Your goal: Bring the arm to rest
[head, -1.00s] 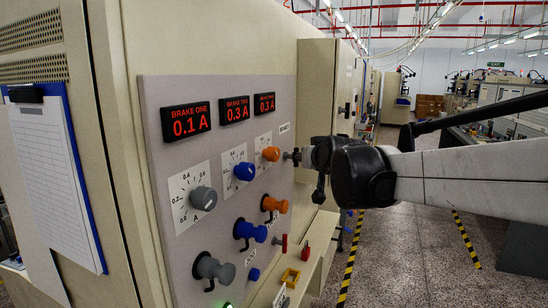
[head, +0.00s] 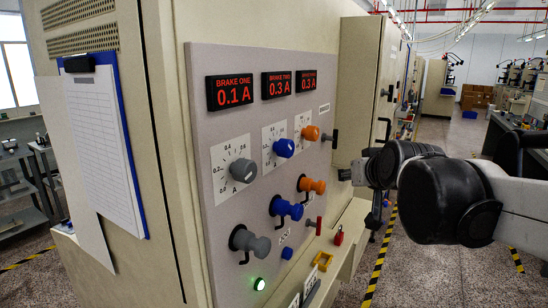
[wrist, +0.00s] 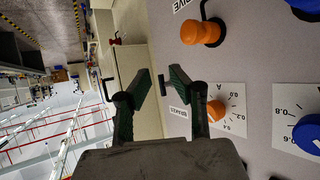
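My gripper (head: 345,174) is off the panel's right side, below and to the right of a small black-handled lever (head: 333,138). In the wrist view, my gripper (wrist: 161,76) has its two dark fingers spread apart, with nothing held between them. The black lever handle (wrist: 162,84) shows in the gap, beyond the fingers; the head view shows it apart from them. My arm reaches in from the right.
The grey panel (head: 212,150) carries grey (head: 243,170), blue (head: 284,148) and orange (head: 311,133) dials, with matching plungers below. Displays read 0.1, 0.3 and 0.3 A. A green lamp (head: 259,284) is lit. A clipboard (head: 104,145) hangs left. Aisle floor (head: 430,275) is open at right.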

